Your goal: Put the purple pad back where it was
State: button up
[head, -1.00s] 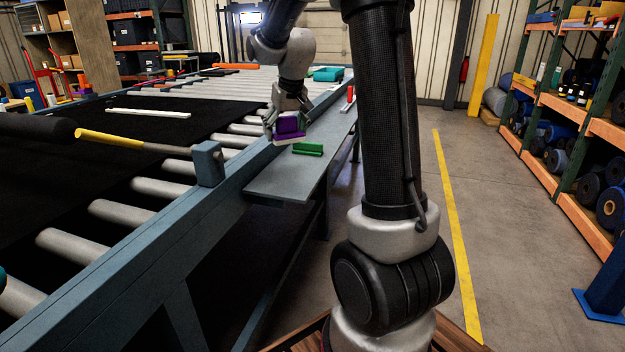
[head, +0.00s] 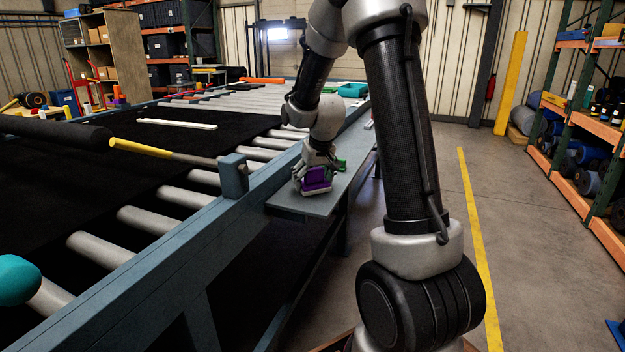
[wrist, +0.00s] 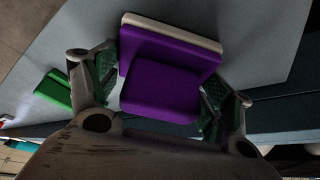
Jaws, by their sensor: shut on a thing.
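The purple pad (head: 316,178) has a raised purple block and a pale layer along one edge. In the wrist view the purple pad (wrist: 165,85) sits between my two fingers. My gripper (head: 312,172) is shut on it, at the near end of the grey side shelf (head: 290,204). In the wrist view my gripper (wrist: 155,95) has a green-lined finger on each side of the block. The pad is low over the shelf; I cannot tell whether it touches.
A green block (wrist: 53,90) lies on the shelf beside my gripper. The blue frame rail (head: 200,230) runs along the shelf's left side, with rollers (head: 150,218) and black belt beyond.

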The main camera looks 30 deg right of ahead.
jog(key=o, duration=1)
jog(key=shift+f, duration=0.15)
jog(key=shift+c, duration=0.2)
jog(key=d+v, duration=0.1)
jog(key=v, duration=1.1)
jog(key=s+a+r, duration=0.1)
jog(key=s+a, duration=0.1)
jog(key=s, duration=0.7)
jog(key=s+a+r+n, duration=0.1)
jog(key=s+a, duration=0.2)
jog(key=s, duration=0.6)
jog(key=s+a+r, duration=0.1)
jog(key=s+a, duration=0.1)
jog(key=s, duration=0.7)
jog(key=shift+s+a+r+y, duration=0.3)
jog(key=shift+s+a, duration=0.05)
jog(key=shift+a, duration=0.05)
